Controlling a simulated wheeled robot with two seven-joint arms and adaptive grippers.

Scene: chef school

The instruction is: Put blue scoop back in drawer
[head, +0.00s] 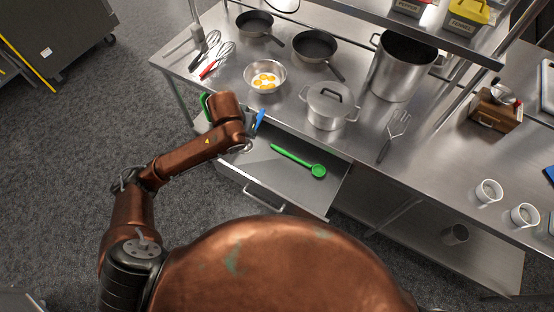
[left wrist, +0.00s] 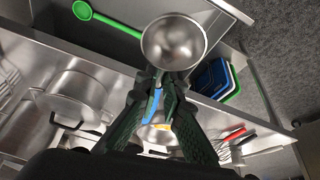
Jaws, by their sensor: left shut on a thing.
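The blue scoop shows in the left wrist view as a round metal bowl (left wrist: 174,42) with a blue handle (left wrist: 154,106). My left gripper (left wrist: 160,90) is shut on it, with the bowl beyond the fingertips. In the head view, the blue handle (head: 260,119) sticks up beside my left gripper (head: 250,138), over the left part of the open drawer (head: 262,178). My left arm partly hides the scoop there. A green spoon (head: 300,161) lies in the drawer. I cannot tell whether the scoop touches the drawer. My right gripper is not in view.
Blue and green containers (left wrist: 216,82) sit at one end of the drawer. On the counter above stand a lidded pot (head: 331,106), a bowl with egg yolks (head: 265,77), whisks (head: 217,60) and pans (head: 315,46). The drawer's front right part is bare.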

